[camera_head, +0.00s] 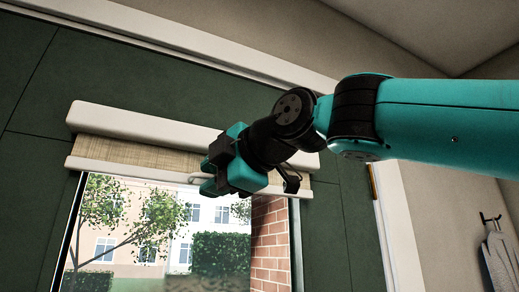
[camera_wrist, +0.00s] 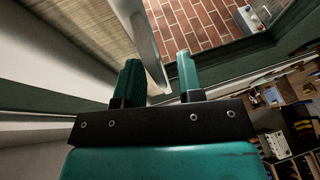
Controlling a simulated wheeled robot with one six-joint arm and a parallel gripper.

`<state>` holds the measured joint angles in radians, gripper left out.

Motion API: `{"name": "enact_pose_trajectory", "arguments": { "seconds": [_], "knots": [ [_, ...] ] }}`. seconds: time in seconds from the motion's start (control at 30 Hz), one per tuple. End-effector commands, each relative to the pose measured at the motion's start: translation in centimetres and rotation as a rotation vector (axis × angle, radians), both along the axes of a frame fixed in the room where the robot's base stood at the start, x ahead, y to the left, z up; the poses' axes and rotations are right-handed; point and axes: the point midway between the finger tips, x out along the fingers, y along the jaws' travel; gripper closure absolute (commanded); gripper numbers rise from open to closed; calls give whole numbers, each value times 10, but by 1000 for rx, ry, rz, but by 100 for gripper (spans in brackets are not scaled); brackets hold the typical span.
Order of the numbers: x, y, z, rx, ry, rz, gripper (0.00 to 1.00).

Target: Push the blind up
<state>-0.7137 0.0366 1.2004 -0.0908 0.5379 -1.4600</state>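The blind has a white top casing (camera_head: 140,124), a short strip of beige woven fabric (camera_head: 130,152) and a white bottom bar (camera_head: 115,171). The bar hangs just under the casing, with most of the window uncovered below. My gripper (camera_head: 208,176) is in front of the blind at about bar height, right of the window's middle, and hides part of the bar and fabric. In the wrist view my gripper (camera_wrist: 158,72) has its fingers apart with nothing held between them. The bar (camera_wrist: 141,35) appears beyond the fingers there; I cannot tell whether they touch it.
The window glass (camera_head: 125,270) shows trees, a building and a brick wall (camera_head: 270,240). Dark green wall panels (camera_head: 30,150) surround it. A coat hangs on a hook (camera_head: 490,218) at the right. The wrist view shows shelves with small items (camera_wrist: 285,125) at lower right.

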Motion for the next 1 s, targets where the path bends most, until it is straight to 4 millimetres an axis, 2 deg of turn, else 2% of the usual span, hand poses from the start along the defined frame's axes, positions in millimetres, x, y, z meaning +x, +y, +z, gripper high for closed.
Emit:
{"name": "enact_pose_trajectory", "arguments": {
  "seconds": [0.17, 0.6, 0.7, 1.0],
  "knots": [
    [-15, -15, 2, 3, -4, 0, 65],
    [-90, -94, 26, 3, -7, -4, 65],
    [-103, -107, 32, 1, -5, -5, 65],
    [-119, -121, 35, 0, 0, 0, 65]
  ]
}}
